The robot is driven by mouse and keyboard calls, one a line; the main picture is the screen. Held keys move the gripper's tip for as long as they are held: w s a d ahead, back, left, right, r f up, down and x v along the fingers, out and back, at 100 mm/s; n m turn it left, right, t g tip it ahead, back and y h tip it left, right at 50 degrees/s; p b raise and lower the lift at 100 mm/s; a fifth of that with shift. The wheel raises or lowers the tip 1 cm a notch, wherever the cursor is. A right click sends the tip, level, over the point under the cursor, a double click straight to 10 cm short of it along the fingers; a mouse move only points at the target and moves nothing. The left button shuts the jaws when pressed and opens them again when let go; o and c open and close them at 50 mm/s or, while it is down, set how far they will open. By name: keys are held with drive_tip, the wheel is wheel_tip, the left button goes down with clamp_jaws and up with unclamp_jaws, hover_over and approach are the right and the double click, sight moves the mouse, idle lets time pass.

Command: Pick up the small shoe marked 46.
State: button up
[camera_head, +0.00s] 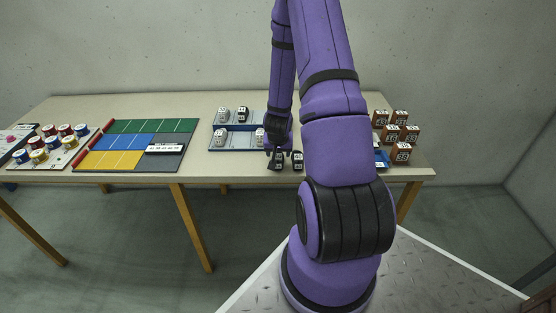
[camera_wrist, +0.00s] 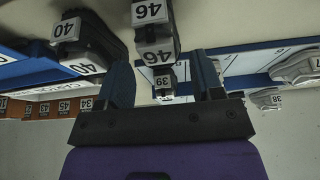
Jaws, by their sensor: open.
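The small dark shoe marked 46 (camera_wrist: 154,32) shows at the top of the wrist view, with white labels on it. My gripper (camera_wrist: 160,64) is open there, one finger to each side of the line of this shoe. The shoe's lower end reaches about the level of the fingertips; I cannot tell whether it is between them. No finger visibly touches it. In the head view my gripper (camera_head: 282,150) is low over the table's front edge, above two small dark shoes. Their numbers are too small to read there.
A dark shoe marked 40 (camera_wrist: 90,38) stands close beside the 46 shoe. A shoe marked 39 (camera_wrist: 164,82) shows beyond, between the fingers. Grey shoes stand on blue-and-white trays (camera_head: 233,146). Orange number boxes (camera_head: 402,152) stand at the right; coloured mats (camera_head: 135,145) lie left.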

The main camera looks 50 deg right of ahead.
sight(278, 155)
drive_tip(key=shift+x, duration=2.15)
drive_tip(key=shift+c, duration=0.4)
drive_tip(key=c, duration=0.6)
drive_tip(key=shift+r, duration=0.1)
